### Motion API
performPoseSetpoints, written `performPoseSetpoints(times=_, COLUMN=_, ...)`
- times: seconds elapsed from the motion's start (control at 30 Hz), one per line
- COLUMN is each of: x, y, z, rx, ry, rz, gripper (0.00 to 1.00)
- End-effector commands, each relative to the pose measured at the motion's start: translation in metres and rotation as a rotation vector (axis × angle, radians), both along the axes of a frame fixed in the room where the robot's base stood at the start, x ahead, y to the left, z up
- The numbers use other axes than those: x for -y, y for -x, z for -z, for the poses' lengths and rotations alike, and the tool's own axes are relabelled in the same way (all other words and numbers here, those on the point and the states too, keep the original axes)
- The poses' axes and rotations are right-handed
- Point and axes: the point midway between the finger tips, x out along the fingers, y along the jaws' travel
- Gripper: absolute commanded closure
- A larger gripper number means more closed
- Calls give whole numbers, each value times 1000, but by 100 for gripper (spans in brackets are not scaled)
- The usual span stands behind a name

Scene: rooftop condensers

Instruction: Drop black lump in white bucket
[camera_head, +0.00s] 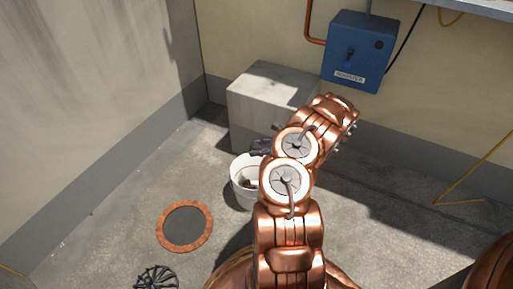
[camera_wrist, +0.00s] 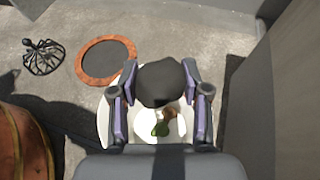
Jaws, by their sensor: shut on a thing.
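My gripper (camera_wrist: 161,88) is shut on the black lump (camera_wrist: 161,82), a dark rounded piece held between its two fingers in the wrist view. The white bucket (camera_wrist: 103,130) lies beneath the gripper there, with the lump covering part of its opening. Small brown and green things show inside the bucket. In the head view the white bucket (camera_head: 243,191) stands on the floor left of my copper arm, which hides its right side. Only a dark part of my gripper (camera_head: 260,147) shows there, above the bucket; the lump is not clear in that view.
A concrete block (camera_head: 262,98) stands behind the bucket, below a blue booster box (camera_head: 357,52) on the wall. A round dark disc with an orange rim (camera_head: 185,226) and a black spidery grate (camera_head: 156,278) lie on the floor.

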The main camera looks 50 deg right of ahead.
Motion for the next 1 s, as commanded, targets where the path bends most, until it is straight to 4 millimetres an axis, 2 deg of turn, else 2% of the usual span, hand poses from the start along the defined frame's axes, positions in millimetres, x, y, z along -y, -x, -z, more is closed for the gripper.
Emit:
performPoseSetpoints(times=0.6, x=0, y=0, z=55, rx=-2, ry=-1, rz=1, gripper=80)
performPoseSetpoints(times=0.97, x=0, y=0, z=58, rx=0, ry=0, rz=2, gripper=80)
performPoseSetpoints(times=1.0, x=0, y=0, z=58, rx=0, ry=0, rz=2, gripper=53)
